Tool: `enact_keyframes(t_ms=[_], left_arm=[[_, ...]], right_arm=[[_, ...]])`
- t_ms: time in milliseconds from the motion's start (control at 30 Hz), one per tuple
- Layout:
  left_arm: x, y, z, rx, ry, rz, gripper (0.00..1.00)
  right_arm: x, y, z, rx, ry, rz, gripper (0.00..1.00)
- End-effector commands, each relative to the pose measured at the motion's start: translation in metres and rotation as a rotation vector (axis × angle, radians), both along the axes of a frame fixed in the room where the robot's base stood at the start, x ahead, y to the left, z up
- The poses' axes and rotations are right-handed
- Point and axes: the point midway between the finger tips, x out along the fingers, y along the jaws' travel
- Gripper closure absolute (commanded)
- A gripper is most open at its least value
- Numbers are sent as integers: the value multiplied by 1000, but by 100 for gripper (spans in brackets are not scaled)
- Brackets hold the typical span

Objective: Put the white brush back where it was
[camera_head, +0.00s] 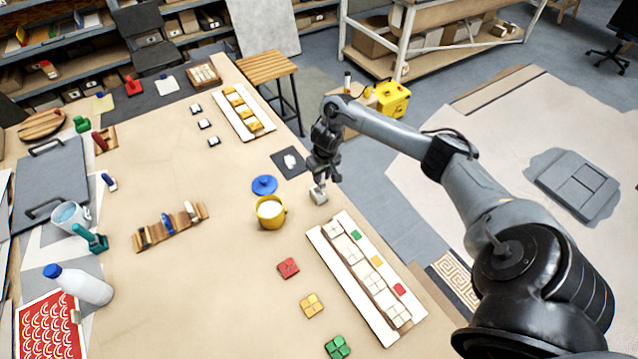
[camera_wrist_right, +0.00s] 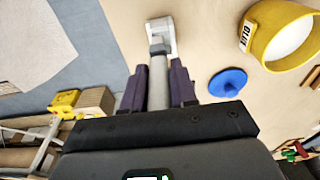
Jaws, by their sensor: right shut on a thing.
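My right gripper (camera_head: 323,172) is at the right side of the table, pointing down. Its fingers, dark purple in the right wrist view (camera_wrist_right: 158,88), are shut on the grey handle of the white brush (camera_head: 318,196). The pale, blocky brush head (camera_wrist_right: 162,38) sticks out beyond the fingertips, close to the tabletop; I cannot tell whether it touches. A wooden rack (camera_head: 172,230) with several slots and a few small items stands at the left middle of the table. My left gripper is not in view.
A yellow pot (camera_head: 270,212) and a blue lid (camera_head: 264,185) stand left of the brush. A dark mat (camera_head: 287,168) with a white blob lies behind it. A tile panel (camera_head: 366,277) and loose coloured tiles lie in front. Table between pot and rack is clear.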

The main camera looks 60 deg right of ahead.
Motion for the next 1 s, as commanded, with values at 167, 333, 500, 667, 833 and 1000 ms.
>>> enact_keyframes(t_ms=[167, 333, 500, 667, 833, 1000], left_arm=[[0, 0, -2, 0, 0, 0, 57], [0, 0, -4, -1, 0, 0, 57], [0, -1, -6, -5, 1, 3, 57], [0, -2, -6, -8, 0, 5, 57], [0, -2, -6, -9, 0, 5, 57], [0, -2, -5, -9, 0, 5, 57]], right_arm=[[9, 0, -5, 0, 1, 0, 100], [9, 1, -18, 1, 3, 1, 100], [9, 0, -39, 0, 2, -1, 100], [10, 0, -46, 0, 0, 1, 100], [10, 0, -46, 0, 0, 1, 100], [9, 0, -48, 0, 1, 0, 100]])
